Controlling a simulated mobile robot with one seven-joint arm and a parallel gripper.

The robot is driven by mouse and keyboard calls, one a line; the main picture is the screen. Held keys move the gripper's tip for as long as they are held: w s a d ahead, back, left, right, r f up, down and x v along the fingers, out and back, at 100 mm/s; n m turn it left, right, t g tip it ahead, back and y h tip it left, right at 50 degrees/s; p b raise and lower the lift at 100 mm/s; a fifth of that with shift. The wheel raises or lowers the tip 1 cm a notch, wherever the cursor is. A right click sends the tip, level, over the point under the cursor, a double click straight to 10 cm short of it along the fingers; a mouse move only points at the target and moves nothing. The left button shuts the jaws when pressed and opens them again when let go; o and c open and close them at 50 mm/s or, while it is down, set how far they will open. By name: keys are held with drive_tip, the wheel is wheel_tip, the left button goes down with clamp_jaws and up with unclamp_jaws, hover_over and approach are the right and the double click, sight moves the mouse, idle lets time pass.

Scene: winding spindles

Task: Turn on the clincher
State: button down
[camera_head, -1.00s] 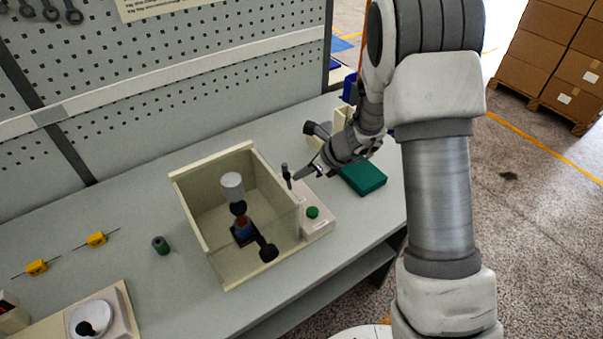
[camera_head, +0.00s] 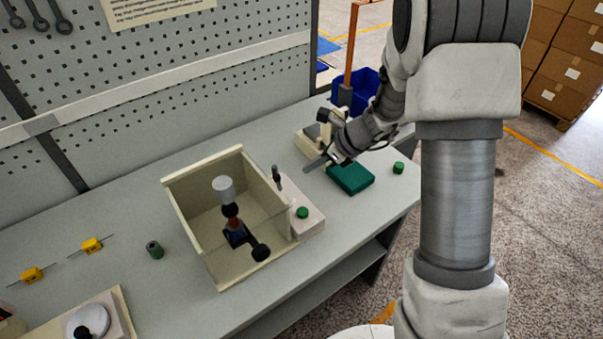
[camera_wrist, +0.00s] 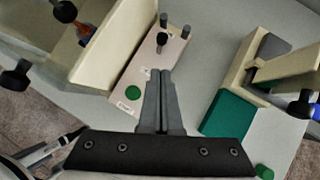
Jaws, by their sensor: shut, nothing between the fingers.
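I take the clincher to be the open cream box (camera_head: 180,225) on the bench, with a clear front pane and a grey-topped press inside. It also shows in the wrist view (camera_wrist: 122,45). A pale control box (camera_head: 308,224) is on its right side, also in the wrist view (camera_wrist: 150,72). It carries a green button (camera_head: 302,212) and a dark upright lever (camera_head: 277,173). The wrist view shows the button (camera_wrist: 133,93) and a black-knobbed lever (camera_wrist: 162,38). My gripper (camera_head: 307,168) is shut and empty, apart from the lever and to its right. Its fingertips (camera_wrist: 162,74) point toward the control box.
A green cylinder (camera_head: 398,168) stands near the right edge. Yellow parts (camera_head: 92,246) and a dark green cylinder (camera_head: 154,250) are left. A perforated panel (camera_head: 150,60) rises behind.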

drive_tip(key=v, duration=0.3)
drive_tip(key=w+v, duration=0.1)
drive_tip(key=v, duration=0.1)
drive_tip(key=shift+a+r, duration=0.2)
drive_tip(key=shift+r, duration=0.2)
drive_tip(key=s+r+n+h, duration=0.2)
drive_tip(key=s+r+n, duration=1.1)
drive_tip(key=s, duration=0.1)
drive_tip(key=s+d+r+n+t+h, duration=0.1)
drive_tip(key=s+d+r+n+h, duration=0.1)
drive_tip(key=s+n, duration=0.3)
drive_tip(key=s+d+r+n+t+h, duration=0.1)
drive_tip(key=s+d+r+n+h, duration=0.1)
drive_tip(key=s+d+n, duration=0.3)
drive_tip(key=shift+s+d+n+h, duration=0.15)
drive_tip(key=shift+s+n+h, duration=0.35)
drive_tip(key=shift+s, duration=0.55)
